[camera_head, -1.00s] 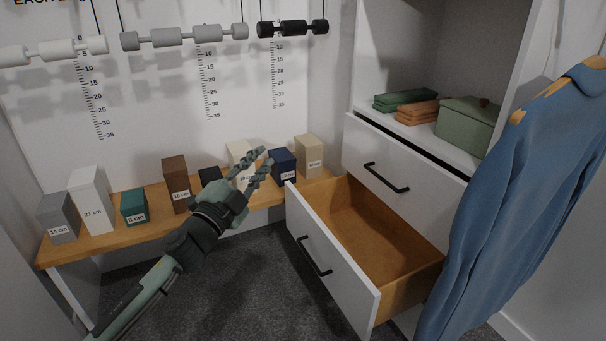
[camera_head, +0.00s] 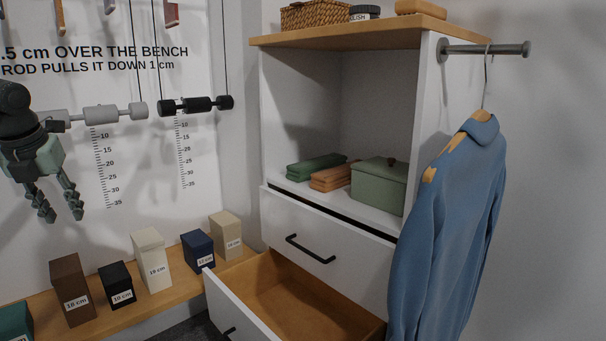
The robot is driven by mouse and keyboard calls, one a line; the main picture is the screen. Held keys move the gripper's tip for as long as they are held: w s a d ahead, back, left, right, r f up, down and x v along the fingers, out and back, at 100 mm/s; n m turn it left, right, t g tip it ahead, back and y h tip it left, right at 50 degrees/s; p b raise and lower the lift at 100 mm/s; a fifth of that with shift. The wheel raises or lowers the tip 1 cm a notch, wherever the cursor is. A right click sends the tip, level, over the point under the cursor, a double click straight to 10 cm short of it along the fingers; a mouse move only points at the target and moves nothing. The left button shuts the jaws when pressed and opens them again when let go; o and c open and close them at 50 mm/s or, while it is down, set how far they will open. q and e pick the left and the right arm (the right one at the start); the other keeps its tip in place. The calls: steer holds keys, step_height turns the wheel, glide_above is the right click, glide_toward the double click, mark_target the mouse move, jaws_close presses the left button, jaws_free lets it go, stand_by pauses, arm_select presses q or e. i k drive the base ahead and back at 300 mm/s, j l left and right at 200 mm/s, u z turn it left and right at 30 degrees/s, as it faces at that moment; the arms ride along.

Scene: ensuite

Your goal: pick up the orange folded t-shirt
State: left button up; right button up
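The orange folded t-shirt (camera_head: 333,177) lies on the white shelf of the cabinet niche. It sits between a green folded t-shirt (camera_head: 314,165) on its left and a green lidded box (camera_head: 379,184) on its right. My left gripper (camera_head: 60,217) hangs at the far left with its fingers pointing down and spread apart, empty. It is far from the shirt, in front of the wall with the scales. My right gripper does not show.
The lower drawer (camera_head: 300,300) stands open and empty below the shut upper drawer (camera_head: 330,240). A blue garment (camera_head: 450,220) hangs from a rod (camera_head: 485,49) at the right, beside the niche. Several labelled blocks stand on the wooden bench (camera_head: 185,287). A basket (camera_head: 313,15) stands on the cabinet top.

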mark_target(331, 179)
steer(key=i+j+z, duration=0.25)
steer(key=z, duration=0.2)
steer(key=i+j+z, duration=0.15)
steer(key=j+z, duration=0.25)
steer(key=i+j+z, duration=0.15)
steer(key=j+z, duration=1.15)
steer(key=i+l, duration=0.05)
